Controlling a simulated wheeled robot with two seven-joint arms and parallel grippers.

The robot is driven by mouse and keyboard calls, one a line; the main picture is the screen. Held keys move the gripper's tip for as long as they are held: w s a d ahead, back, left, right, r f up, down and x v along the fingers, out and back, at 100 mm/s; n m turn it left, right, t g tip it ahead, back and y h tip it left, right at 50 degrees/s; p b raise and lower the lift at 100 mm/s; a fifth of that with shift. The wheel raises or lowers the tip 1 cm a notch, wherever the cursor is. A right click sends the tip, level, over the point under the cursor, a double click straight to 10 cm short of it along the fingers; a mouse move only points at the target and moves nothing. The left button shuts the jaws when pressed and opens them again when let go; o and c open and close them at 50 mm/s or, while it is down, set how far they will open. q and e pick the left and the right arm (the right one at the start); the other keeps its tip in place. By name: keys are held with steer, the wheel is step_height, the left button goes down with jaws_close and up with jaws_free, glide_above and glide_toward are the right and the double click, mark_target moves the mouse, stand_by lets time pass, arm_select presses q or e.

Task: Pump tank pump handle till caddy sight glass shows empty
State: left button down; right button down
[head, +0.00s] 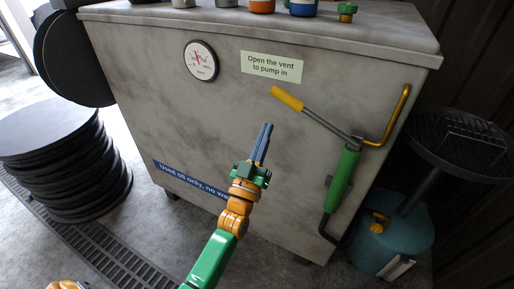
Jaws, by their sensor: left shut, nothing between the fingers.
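The grey tank (150,110) fills the middle. Its pump has a green cylinder (341,180) on the tank's right front. The pump handle (287,98), a grey lever with a yellow grip, slants up to the left from the pump's top. The teal caddy (405,238) stands on the floor at right, under a dark round pan. A pale strip (397,268) low on the caddy may be the sight glass; its level cannot be read. My left gripper (265,130) is shut and empty before the tank, below and left of the yellow grip, apart from it. My right gripper is not visible.
A sign (272,66) reads "Open the vent to pump in", beside a round gauge (201,61). A yellow pipe (396,115) bends beside the pump. Several bottles and caps stand on the tank top. Stacked black discs (62,160) stand at left, near a floor grate (90,245).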

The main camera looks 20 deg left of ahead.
arm_select(q)
steer(key=v, duration=0.5)
steer(key=shift+s+f+b, duration=0.25)
steer(key=shift+f+b, duration=0.1)
steer(key=shift+f, duration=0.05)
steer(key=shift+f, duration=0.1)
